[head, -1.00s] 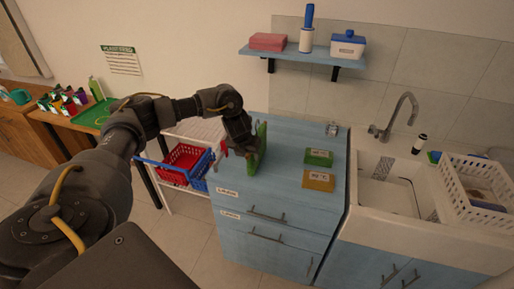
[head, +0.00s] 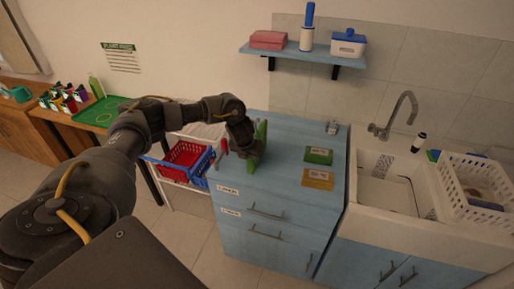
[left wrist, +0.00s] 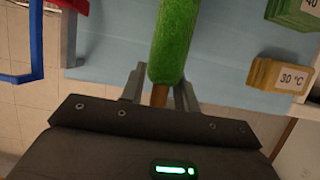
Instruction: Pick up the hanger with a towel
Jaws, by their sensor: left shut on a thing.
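The green towel (head: 262,132) hangs on the hanger at the left part of the blue cabinet top (head: 290,135). My left gripper (head: 252,152) is at its near end. In the left wrist view the fuzzy green towel (left wrist: 174,40) stretches away from my left gripper (left wrist: 160,92). A short brown wooden piece of the hanger (left wrist: 158,96) shows between the fingers, which are shut on it. The rest of the hanger is hidden by the towel. I cannot tell whether the towel touches the cabinet top. My right gripper is not in view.
Green (head: 318,156) and yellow (head: 318,179) stacks with temperature labels lie on the cabinet, right of the towel. A sink (head: 395,195) is at the right. A white cart with red (head: 183,155) and blue baskets stands at the left. A shelf (head: 300,52) hangs above.

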